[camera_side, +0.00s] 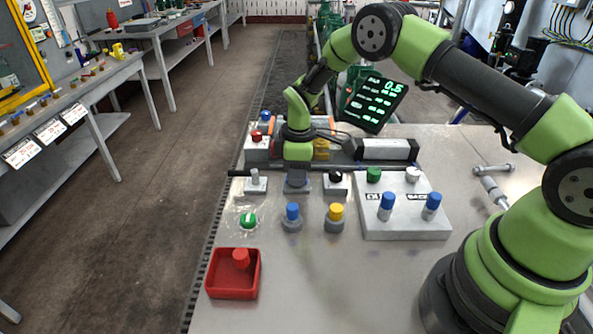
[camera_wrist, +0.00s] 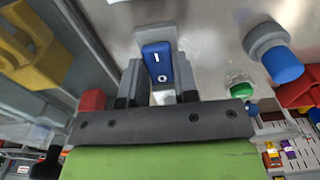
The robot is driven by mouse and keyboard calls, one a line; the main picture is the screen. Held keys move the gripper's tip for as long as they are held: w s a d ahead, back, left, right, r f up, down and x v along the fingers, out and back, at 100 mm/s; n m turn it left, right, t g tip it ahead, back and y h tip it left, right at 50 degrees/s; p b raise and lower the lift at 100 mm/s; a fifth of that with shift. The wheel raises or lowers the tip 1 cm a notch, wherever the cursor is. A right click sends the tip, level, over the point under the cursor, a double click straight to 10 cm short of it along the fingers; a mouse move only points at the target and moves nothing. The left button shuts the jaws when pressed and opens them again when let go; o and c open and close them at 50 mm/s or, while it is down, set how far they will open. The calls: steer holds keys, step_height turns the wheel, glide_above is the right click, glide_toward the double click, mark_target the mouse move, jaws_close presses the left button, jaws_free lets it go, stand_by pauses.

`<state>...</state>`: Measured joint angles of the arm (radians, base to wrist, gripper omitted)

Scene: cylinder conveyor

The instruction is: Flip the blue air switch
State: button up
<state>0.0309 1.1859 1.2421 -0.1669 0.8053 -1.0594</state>
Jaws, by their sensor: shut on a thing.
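The blue air switch (camera_wrist: 157,62) is a blue rocker with white I and O marks on a light grey mount. It shows in the wrist view just beyond my gripper (camera_wrist: 159,80), with a finger on either side of its near end. My gripper appears shut on it. In the side view my gripper (camera_side: 298,170) points down at the back of the bench, over a grey base (camera_side: 297,187). The blue rocker is hidden there behind the gripper.
A blue-capped knob (camera_side: 292,211), a yellow-capped knob (camera_side: 336,212) and a green knob (camera_side: 248,220) stand in front. A small lever box (camera_side: 256,186) and a black-knobbed box (camera_side: 336,188) flank the gripper. A plate with cylinders (camera_side: 405,226) is right; a red tray (camera_side: 232,295) is front left.

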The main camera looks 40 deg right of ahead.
steer(key=shift+s+d+t+y, duration=0.1)
steer(key=shift+s+t+y, duration=0.05)
steer(key=shift+t+y, duration=0.55)
steer(key=o, duration=0.9)
steer(key=shift+r, duration=0.1)
steer(key=v, duration=0.9)
steer(key=shift+s+r, duration=0.15)
steer(key=shift+r, duration=0.2)
